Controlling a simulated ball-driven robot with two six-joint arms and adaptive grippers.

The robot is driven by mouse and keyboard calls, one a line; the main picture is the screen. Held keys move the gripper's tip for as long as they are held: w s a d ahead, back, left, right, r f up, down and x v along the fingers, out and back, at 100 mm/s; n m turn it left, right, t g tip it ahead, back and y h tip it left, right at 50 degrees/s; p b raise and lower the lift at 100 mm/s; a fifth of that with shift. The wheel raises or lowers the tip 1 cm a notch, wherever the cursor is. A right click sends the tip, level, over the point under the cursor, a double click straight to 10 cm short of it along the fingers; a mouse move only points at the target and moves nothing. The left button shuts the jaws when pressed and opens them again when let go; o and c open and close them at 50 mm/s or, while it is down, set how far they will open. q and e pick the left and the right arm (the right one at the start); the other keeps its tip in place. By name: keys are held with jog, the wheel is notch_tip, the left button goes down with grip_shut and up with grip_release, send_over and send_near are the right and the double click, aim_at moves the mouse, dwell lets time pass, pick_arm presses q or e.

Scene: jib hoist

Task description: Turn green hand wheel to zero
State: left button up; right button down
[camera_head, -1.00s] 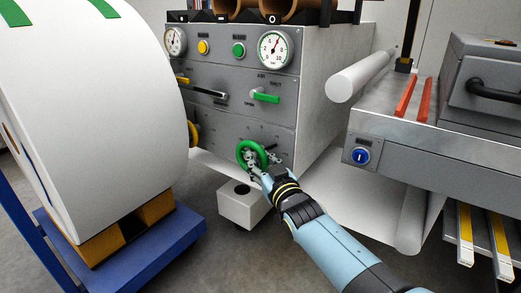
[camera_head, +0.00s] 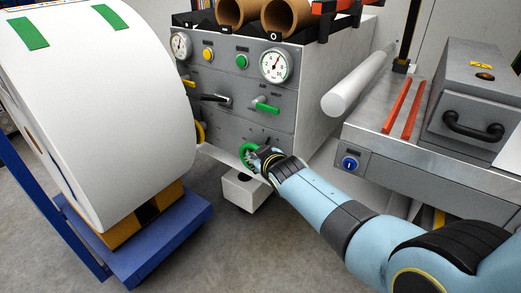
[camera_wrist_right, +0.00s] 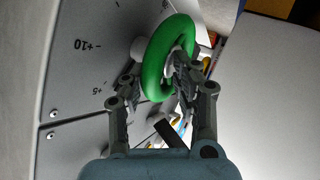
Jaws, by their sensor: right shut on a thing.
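The green hand wheel (camera_head: 245,153) sits low on the front of the grey control cabinet, partly covered by my right gripper (camera_head: 255,157). In the right wrist view the green hand wheel (camera_wrist_right: 152,70) is seen at a slant, with the right gripper (camera_wrist_right: 155,78) shut on its rim, one finger on each side. Scale marks "+10" (camera_wrist_right: 88,45) and "+5" show on the panel beside it. The zero mark and the wheel's pointer cannot be made out. My left gripper is out of view.
Above the wheel are a green lever (camera_head: 265,107), a black-handled lever (camera_head: 214,98) and a round gauge (camera_head: 276,65). A yellow wheel (camera_head: 200,132) is at left. A large white roll (camera_head: 95,110) on a blue cart (camera_head: 165,240) stands left; a metal bench (camera_head: 400,145) stands right.

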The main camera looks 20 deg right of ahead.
jog(key=shift+w+d+r+n+g+h+p, duration=0.2)
jog(key=shift+w+r+n+g+h+p, duration=0.3)
jog(key=shift+r+g, duration=0.35)
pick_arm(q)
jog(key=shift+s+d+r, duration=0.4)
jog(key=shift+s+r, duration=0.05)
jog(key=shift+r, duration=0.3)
pick_arm(e)
jog(key=shift+w+a+n+g+h, duration=0.1)
jog(key=shift+w+n+g+h, duration=0.25)
jog(key=shift+g, duration=0.4)
jog(key=c, duration=1.1)
grip_release()
jog(key=shift+s, duration=0.15)
jog(key=shift+c, duration=0.2)
jog(key=shift+f, duration=0.1)
jog(key=shift+s+a+f, duration=0.1)
jog(key=shift+a+f, duration=0.05)
jog(key=shift+f, duration=0.05)
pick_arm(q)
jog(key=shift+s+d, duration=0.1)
pick_arm(e)
jog(key=shift+a, duration=0.1)
